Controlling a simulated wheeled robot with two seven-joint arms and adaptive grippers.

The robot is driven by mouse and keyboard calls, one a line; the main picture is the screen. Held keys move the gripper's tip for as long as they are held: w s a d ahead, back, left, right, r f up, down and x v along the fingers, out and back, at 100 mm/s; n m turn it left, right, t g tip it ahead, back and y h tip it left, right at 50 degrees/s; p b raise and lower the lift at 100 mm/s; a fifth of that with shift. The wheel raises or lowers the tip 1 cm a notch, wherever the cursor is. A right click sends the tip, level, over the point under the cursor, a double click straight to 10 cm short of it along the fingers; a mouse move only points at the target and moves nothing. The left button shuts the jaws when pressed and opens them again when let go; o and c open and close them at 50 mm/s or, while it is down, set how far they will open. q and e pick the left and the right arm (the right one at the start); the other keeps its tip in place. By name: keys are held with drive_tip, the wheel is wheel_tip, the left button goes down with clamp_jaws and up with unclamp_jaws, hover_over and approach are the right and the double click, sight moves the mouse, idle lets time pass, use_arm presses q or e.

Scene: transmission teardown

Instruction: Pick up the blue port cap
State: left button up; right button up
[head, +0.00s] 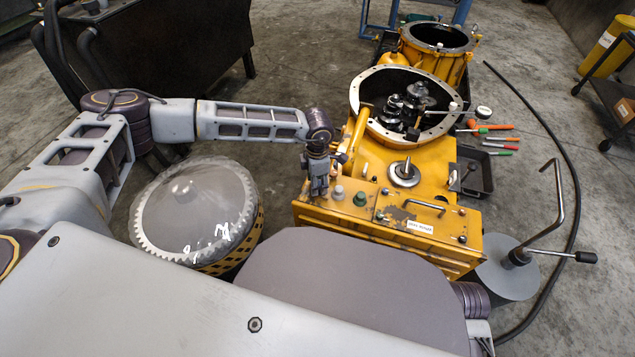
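No blue port cap shows clearly in the head view. The yellow transmission housing (440,183) stands right of centre. On its near top edge sit a pale grey-white cap (338,192) and a dark green cap (360,199), side by side. My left gripper (318,191) hangs pointing down over the housing's near left corner, just left of the pale cap. Its fingers are small and dark, so I cannot tell whether they are open, shut or holding something. The gripper may hide part of the top behind it. My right gripper is out of view.
A round metal fitting (404,173) and a bar handle (424,206) stand on the housing top. A large toothed disc (195,212) lies left of it. Hand tools (488,138) and a black tray (476,172) lie at the right. A bent metal rod (558,200) rises front right.

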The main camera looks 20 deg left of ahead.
use_arm(q)
drive_tip(key=shift+s+d+r+m+p, duration=0.15)
drive_tip(key=shift+d+r+m+p, duration=0.15)
drive_tip(key=shift+r+p, duration=0.4)
wheel_tip(320, 180, up, 13)
drive_tip(key=a+m+p, duration=0.1)
drive_tip(key=m+p, duration=0.2)
drive_tip(key=p, duration=0.6)
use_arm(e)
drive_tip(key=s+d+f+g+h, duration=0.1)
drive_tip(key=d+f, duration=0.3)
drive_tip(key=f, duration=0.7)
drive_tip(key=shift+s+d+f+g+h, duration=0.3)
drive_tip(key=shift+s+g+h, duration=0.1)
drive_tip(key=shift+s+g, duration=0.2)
use_arm(q)
drive_tip(key=shift+f, duration=0.1)
wheel_tip(320, 180, down, 7)
drive_tip(key=shift+f+b, duration=0.2)
drive_tip(key=shift+b, duration=0.25)
drive_tip(key=shift+f, duration=0.55)
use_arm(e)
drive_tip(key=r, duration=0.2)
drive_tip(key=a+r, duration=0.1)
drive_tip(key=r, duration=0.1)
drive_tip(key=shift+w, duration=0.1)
